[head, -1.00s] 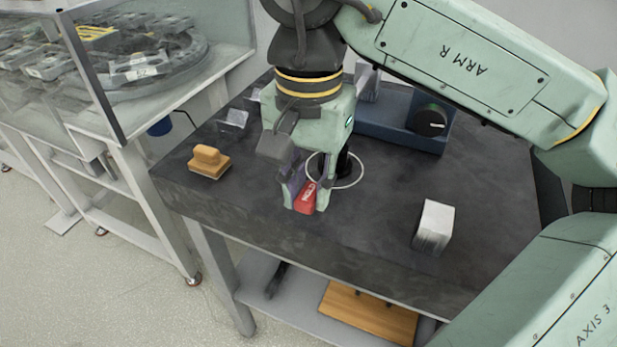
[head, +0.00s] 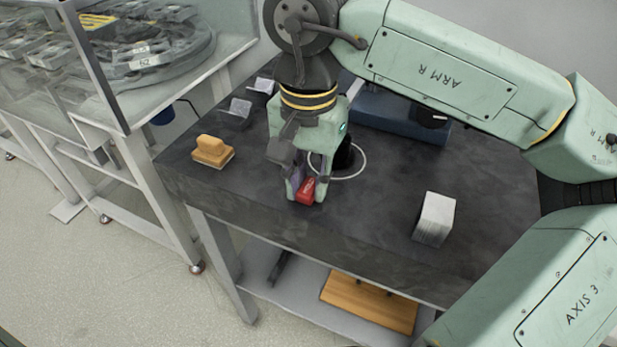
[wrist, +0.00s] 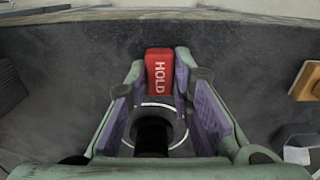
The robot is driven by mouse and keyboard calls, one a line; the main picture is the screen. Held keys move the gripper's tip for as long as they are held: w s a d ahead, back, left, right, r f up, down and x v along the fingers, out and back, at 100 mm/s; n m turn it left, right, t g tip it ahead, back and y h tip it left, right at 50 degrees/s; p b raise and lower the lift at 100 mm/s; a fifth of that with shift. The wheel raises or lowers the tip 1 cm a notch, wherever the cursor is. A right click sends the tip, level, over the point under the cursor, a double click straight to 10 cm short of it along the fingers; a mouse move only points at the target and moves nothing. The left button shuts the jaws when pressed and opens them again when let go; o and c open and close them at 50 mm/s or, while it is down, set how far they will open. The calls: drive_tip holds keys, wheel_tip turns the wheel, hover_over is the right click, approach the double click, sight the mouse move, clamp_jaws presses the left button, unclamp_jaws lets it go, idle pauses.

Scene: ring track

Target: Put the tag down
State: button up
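The red tag (head: 306,190), a small block with HOLD in white letters, is between the fingertips of my gripper (head: 305,193). In the wrist view the tag (wrist: 159,72) shows at the tips of my gripper (wrist: 160,72), with a finger against each long side. My gripper points down over the dark bench top (head: 380,215), near its front edge. The tag is at or just above the surface; I cannot tell whether it touches. A black round post (head: 343,155) with a white ring (head: 362,165) around it stands just behind my gripper.
A wooden-handled block (head: 212,152) lies to the left and a pale grey block (head: 434,218) to the right. Small metal stands (head: 240,108) and a blue box (head: 385,120) are at the back. Bare bench lies between my gripper and the pale block.

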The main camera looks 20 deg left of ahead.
sight(309, 186)
drive_tip(key=o, duration=0.5)
drive_tip(key=shift+c, duration=0.2)
drive_tip(key=shift+r, duration=0.1)
wheel_tip(309, 186, up, 12)
drive_tip(key=shift+r, duration=0.15)
idle(0.4)
